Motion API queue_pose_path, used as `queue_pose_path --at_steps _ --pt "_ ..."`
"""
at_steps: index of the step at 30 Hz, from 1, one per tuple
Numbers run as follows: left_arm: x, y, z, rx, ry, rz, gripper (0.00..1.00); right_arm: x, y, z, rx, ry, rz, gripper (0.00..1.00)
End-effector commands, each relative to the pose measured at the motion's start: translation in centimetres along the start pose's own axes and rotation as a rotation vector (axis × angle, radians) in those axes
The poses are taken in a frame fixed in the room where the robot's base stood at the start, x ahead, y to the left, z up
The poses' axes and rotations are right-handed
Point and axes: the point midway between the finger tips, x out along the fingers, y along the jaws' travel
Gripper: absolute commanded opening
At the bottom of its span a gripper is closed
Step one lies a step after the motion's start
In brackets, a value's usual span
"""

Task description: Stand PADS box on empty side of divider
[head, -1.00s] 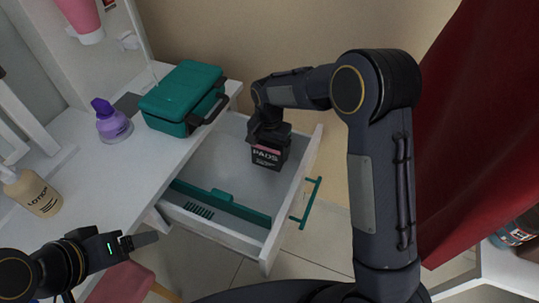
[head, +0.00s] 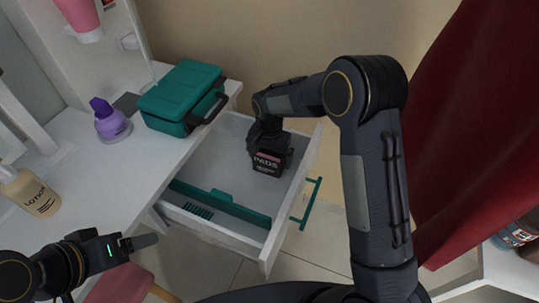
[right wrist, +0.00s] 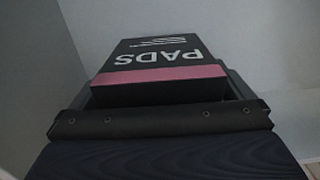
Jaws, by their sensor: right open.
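The PADS box (head: 268,166), dark with a pink band, is in the drawer (head: 215,160), on the bare far side of the teal divider (head: 222,203). It looks upright, with its label facing me; its bottom edge appears at or close to the drawer floor. My right gripper (head: 266,137) is open around the box's upper part, coming from above. In the right wrist view the box (right wrist: 165,65) lies right in front of the gripper (right wrist: 160,115). My left gripper (head: 138,242) is empty, left of the drawer; its jaw opening is unclear.
A dark slotted item (head: 197,211) lies on the near side of the divider. A teal case (head: 183,95), a purple bottle (head: 110,121) and a lotion bottle (head: 30,192) stand on the white top beside the drawer. A red curtain-like cloth (head: 460,130) hangs at right.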

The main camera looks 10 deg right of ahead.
Motion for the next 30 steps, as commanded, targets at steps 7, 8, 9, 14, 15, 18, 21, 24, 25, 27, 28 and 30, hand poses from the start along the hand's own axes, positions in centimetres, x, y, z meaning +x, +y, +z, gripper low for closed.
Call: queue_pose_path --at_steps 7,8,9,14,15,18,21,24,25,27,28,30 --pt "-0.6 0.3 -0.3 0.000 0.000 0.000 0.76 -2.8 -0.1 0.0 0.000 0.003 -0.003 1.00" --pt "-0.7 0.3 -0.3 0.000 0.000 0.000 0.76 -3.4 -0.1 -0.1 0.000 0.003 -0.004 1.00" --pt "-0.8 0.4 -0.4 0.000 0.000 0.000 0.76 -4.3 -0.1 -0.1 0.000 0.003 -0.004 1.00" --pt "-1.3 0.6 -0.7 0.000 0.000 0.000 0.76 -7.9 -0.1 -0.1 -0.001 0.004 -0.004 1.00" --pt "-1.4 0.7 -0.7 0.000 0.000 0.000 0.76 -8.7 -0.1 -0.1 0.000 0.003 -0.004 1.00" --pt "-1.6 0.8 -0.8 0.000 0.000 0.000 0.76 -10.3 0.0 0.0 0.000 0.002 -0.002 1.00" --pt "-1.8 0.8 -0.9 0.000 0.000 0.000 0.76 -11.5 0.0 0.0 -0.001 0.001 -0.001 1.00" --pt "-1.9 0.8 -0.9 0.000 0.000 0.000 0.76 -12.2 0.0 0.0 -0.001 0.001 -0.001 1.00" --pt "-1.9 0.8 -0.9 0.000 0.000 0.000 0.76 -12.3 0.0 0.0 -0.001 0.001 -0.001 1.00" --pt "-1.9 0.8 -0.9 0.000 0.000 0.000 0.76 -12.4 0.0 0.0 -0.001 0.000 0.000 1.00" --pt "-1.9 0.8 -0.9 0.000 0.000 0.000 0.76 -12.4 0.0 0.0 -0.001 0.000 0.000 1.00" --pt "-1.8 0.8 -0.9 0.000 0.000 0.000 0.76 -12.4 0.0 0.0 0.000 0.000 0.000 1.00"
